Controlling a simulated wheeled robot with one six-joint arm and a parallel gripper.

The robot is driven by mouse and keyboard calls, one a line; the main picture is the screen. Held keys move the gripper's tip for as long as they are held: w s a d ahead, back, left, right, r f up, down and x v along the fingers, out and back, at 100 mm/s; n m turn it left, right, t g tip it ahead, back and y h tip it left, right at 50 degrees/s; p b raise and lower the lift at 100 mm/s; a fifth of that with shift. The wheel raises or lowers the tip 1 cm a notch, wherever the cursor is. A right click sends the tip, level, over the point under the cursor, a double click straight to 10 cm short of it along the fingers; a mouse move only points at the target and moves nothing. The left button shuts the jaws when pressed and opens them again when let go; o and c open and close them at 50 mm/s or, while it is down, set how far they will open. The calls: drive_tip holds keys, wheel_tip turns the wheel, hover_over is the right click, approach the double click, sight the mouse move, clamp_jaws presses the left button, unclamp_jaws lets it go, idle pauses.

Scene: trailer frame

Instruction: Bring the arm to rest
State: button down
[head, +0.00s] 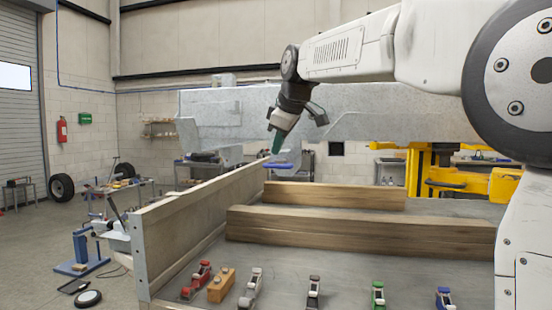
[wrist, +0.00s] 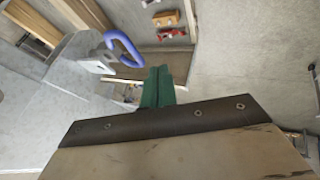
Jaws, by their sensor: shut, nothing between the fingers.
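My gripper (head: 276,146) hangs from the raised arm above the trailer bed, tilted down and to the left. Its green fingers also show in the wrist view (wrist: 158,86), pressed together with nothing between them. No object hangs from it in either view. The trailer bed (head: 330,268) lies below, with its wooden side wall (head: 190,215) to the left.
Two wooden beams lie across the bed, a long front beam (head: 360,232) and a shorter rear beam (head: 335,196). A grey metal beam (head: 400,110) stretches behind my gripper.

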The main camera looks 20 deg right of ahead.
drive_tip(key=v, duration=0.5)
drive_tip(key=s+d+f+m+g, duration=0.1)
drive_tip(key=s+f+m, duration=0.4)
drive_tip(key=s+f, duration=1.1)
drive_tip(key=s+d+f+m+g+h, duration=0.1)
drive_tip(key=s+f+m+g, duration=0.3)
drive_tip(key=s+f, duration=1.1)
drive_tip(key=s+m, duration=0.1)
drive_tip(key=s, duration=0.5)
drive_tip(key=shift+s+f+m, duration=0.3)
drive_tip(key=shift+f+m, duration=0.1)
